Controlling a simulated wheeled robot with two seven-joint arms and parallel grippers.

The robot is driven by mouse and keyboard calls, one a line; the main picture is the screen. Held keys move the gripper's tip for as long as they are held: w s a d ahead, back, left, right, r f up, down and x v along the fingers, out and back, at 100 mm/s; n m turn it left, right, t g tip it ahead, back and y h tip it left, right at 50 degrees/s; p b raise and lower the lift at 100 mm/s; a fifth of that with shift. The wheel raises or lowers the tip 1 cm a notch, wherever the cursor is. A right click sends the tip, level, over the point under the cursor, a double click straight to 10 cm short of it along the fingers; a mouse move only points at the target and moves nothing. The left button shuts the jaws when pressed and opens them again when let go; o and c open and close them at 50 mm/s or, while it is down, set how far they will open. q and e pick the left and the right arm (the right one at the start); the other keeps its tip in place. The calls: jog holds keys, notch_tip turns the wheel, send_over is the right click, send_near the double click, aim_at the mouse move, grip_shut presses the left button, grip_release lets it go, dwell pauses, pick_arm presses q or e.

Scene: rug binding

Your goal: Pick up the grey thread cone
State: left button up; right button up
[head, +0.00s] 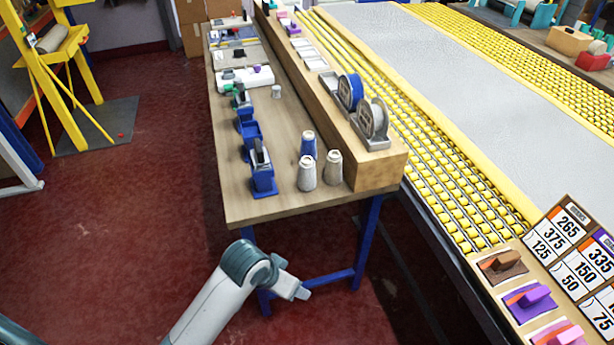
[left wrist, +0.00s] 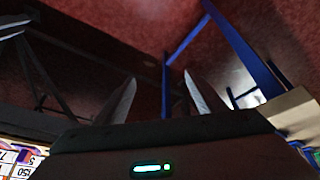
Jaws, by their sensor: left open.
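A pale grey-white thread cone (head: 307,175) stands upright near the front end of the wooden workbench (head: 290,205). A slightly darker, beige-grey cone (head: 333,168) stands just right of it, and a blue cone (head: 308,146) stands behind. I cannot tell for sure which pale cone counts as the grey one. My left gripper (head: 299,291) is in front of the bench and below its top, well short of the cones. In the left wrist view my left gripper (left wrist: 160,100) is open with nothing between its fingers; no cone shows there. My right gripper is not in view.
A blue tool stand (head: 262,180) is left of the cones. A raised wooden shelf (head: 378,172) holding spools (head: 372,120) borders them on the right. Blue bench legs (head: 367,240) stand close to my left gripper. A yellow roller conveyor (head: 450,180) is farther right.

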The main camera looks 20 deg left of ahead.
pick_arm(q)
jog(key=w+r, duration=0.5)
jog(key=w, duration=0.4)
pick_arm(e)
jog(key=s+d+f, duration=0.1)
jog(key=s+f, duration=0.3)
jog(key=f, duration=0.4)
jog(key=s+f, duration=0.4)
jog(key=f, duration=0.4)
pick_arm(q)
jog(key=n+y, duration=0.1)
send_near(305, 162)
jog(key=v, duration=0.3)
jog(key=shift+s+d+f, duration=0.1)
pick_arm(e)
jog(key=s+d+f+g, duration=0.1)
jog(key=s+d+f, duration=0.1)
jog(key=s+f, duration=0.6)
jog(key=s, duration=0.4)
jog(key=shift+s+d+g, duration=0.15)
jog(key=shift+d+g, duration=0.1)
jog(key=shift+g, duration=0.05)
pick_arm(q)
jog(key=shift+f, duration=0.15)
jog(key=p+x, duration=0.3)
jog(key=x, duration=0.8)
jog(key=shift+w+f, duration=0.3)
jog(key=shift+f, duration=0.15)
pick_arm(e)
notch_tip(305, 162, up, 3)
